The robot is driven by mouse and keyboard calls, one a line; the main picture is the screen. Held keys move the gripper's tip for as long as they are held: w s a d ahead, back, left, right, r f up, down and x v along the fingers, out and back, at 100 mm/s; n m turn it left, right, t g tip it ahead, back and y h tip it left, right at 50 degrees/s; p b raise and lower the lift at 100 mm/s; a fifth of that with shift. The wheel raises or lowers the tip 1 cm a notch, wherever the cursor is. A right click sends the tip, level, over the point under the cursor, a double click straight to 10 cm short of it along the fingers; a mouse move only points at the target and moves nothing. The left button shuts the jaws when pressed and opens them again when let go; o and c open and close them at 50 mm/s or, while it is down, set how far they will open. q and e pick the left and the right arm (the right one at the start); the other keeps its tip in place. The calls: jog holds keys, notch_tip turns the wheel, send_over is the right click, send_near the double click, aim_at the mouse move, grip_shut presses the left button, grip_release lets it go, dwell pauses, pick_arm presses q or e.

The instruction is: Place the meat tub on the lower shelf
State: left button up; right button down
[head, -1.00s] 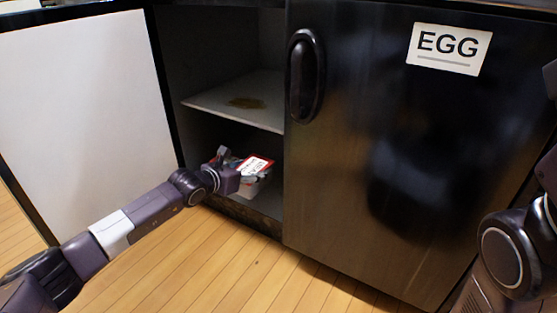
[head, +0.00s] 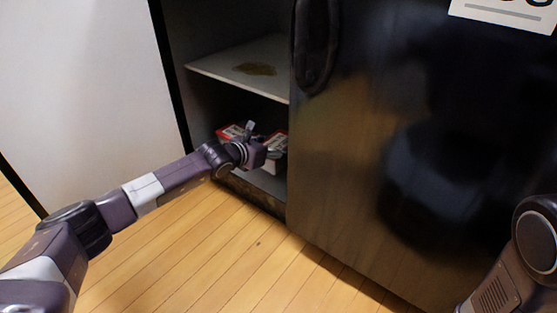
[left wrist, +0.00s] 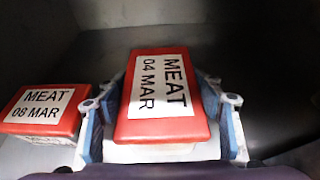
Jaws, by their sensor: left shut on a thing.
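The meat tub, with a red lid and a white label "MEAT 04 MAR" (left wrist: 160,95), is between the fingers of my left gripper in the left wrist view. In the head view, my left gripper (head: 258,150) is inside the lower compartment of the open cabinet, shut on this tub (head: 277,144), which it partly hides. The lower shelf (head: 266,184) is the cabinet floor. I cannot tell whether the tub touches it. My right gripper is out of view.
A second red-lidded tub, "MEAT 08 MAR" (left wrist: 42,108), sits left of the held one. The upper shelf (head: 215,67) has a brown stain and is above my gripper. A closed dark door (head: 350,170) bounds the opening on the right, and an open white door (head: 80,90) stands at left.

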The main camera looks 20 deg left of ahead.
pick_arm(q)
jog(key=shift+f+b, duration=1.3)
jog(key=shift+f, duration=0.45)
jog(key=shift+f, duration=0.2)
jog(key=o, duration=1.5)
jog(key=shift+c, duration=0.2)
